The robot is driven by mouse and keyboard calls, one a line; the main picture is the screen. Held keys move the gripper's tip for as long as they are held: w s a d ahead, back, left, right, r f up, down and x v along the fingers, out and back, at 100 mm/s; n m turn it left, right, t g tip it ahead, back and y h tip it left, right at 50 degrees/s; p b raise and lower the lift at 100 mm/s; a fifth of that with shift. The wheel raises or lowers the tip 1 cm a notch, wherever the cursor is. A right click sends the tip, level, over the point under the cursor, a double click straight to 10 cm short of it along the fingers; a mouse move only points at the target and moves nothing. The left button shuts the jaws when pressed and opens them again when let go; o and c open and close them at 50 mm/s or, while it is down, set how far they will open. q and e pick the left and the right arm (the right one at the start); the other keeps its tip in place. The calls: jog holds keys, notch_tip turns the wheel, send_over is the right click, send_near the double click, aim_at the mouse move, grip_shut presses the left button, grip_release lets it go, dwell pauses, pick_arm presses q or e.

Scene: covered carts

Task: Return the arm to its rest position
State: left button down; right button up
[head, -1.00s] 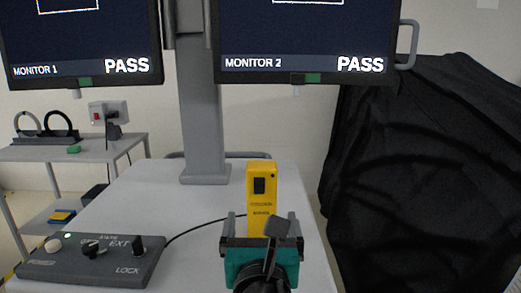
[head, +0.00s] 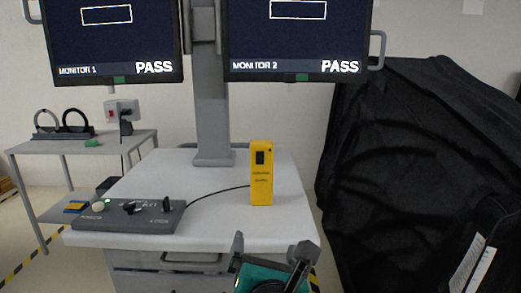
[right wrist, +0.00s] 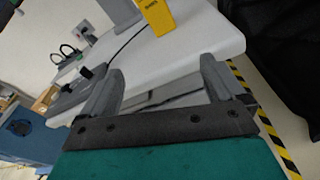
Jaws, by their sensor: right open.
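My right gripper (head: 275,250) is at the bottom of the head view, in front of the cart's near edge. Its two fingers are apart with nothing between them, and it shows open in the right wrist view (right wrist: 160,88) too. The yellow device (head: 261,175) stands upright on the white cart top (head: 225,225), apart from the gripper. It also shows at the top of the right wrist view (right wrist: 158,16). My left gripper is not in view.
A grey control box (head: 128,215) with knobs sits on the cart's left, cabled to the device. Two monitors (head: 108,40) reading PASS hang above. A black-covered cart (head: 400,150) stands close on the right. A side table (head: 85,145) is at left.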

jog(key=s+d+f+m+g+y+p, duration=0.1)
jog(key=s+d+f+m+g, duration=0.15)
jog(key=f+m, duration=0.5)
jog(key=s+d+f+m+g+y+p, duration=0.1)
jog(key=d+f+m+g, duration=0.15)
jog(key=f+m, duration=0.55)
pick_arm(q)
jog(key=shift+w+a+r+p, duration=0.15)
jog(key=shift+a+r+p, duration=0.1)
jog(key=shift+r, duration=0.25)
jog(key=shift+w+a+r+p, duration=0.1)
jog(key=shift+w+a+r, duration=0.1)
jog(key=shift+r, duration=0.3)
pick_arm(e)
jog(key=s+d+f+m, duration=1.1)
jog(key=s+d+m, duration=0.1)
jog(key=m, duration=0.2)
jog(key=shift+m+g+h, duration=0.35)
jog(key=shift+g+h, duration=0.05)
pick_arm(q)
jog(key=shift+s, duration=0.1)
pick_arm(e)
jog(key=shift+a, duration=0.1)
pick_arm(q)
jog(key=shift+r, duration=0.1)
pick_arm(e)
jog(key=shift+w, duration=0.1)
